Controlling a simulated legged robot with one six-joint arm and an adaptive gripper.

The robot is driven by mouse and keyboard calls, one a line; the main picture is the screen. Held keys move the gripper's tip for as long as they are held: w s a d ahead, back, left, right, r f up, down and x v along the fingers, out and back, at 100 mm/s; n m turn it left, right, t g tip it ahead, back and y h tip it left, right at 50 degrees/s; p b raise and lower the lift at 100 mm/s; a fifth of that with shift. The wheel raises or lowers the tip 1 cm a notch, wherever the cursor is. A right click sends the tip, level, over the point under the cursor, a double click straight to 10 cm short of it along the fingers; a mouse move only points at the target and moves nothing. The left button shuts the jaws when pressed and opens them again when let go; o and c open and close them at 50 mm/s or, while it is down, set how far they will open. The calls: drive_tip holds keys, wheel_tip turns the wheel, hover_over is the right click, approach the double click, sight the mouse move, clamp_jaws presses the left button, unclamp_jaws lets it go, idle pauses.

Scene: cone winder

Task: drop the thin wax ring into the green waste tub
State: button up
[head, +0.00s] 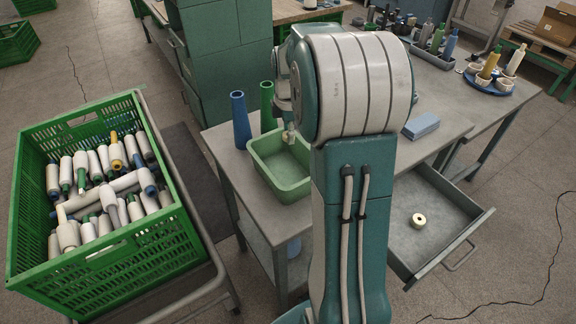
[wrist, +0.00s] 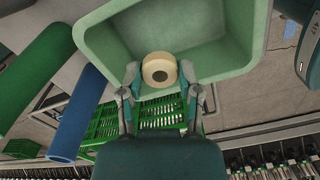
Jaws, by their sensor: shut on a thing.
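A cream wax ring (wrist: 160,62) with a dark centre hole is pinched between the two fingertips of my gripper (wrist: 160,73) in the wrist view. The light green waste tub (wrist: 233,65) lies behind the ring there, its opening facing the camera. In the head view the tub (head: 262,165) stands on the grey table, at the left of my arm. The gripper end (head: 289,130) shows small at the tub's far side, above it. My arm hides part of the tub and most of the gripper. I cannot tell the ring's exact height above the tub.
Blue (head: 240,120) and green (head: 267,107) tubes stand close behind the tub. An open drawer (head: 400,190) at right holds another cream ring (head: 418,220). A green crate (head: 110,255) full of bobbins is at left. A blue block (head: 421,126) lies on the table.

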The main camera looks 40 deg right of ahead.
drive_tip(key=f, duration=0.3)
drive_tip(key=shift+a+f, duration=0.1)
drive_tip(key=shift+a, duration=0.15)
drive_tip(key=shift+d+f, duration=0.3)
drive_tip(key=shift+f, duration=0.25)
drive_tip(key=o, duration=0.8)
drive_tip(key=shift+a, duration=0.15)
wheel_tip(320, 180, up, 12)
drive_tip(key=shift+w, duration=0.1)
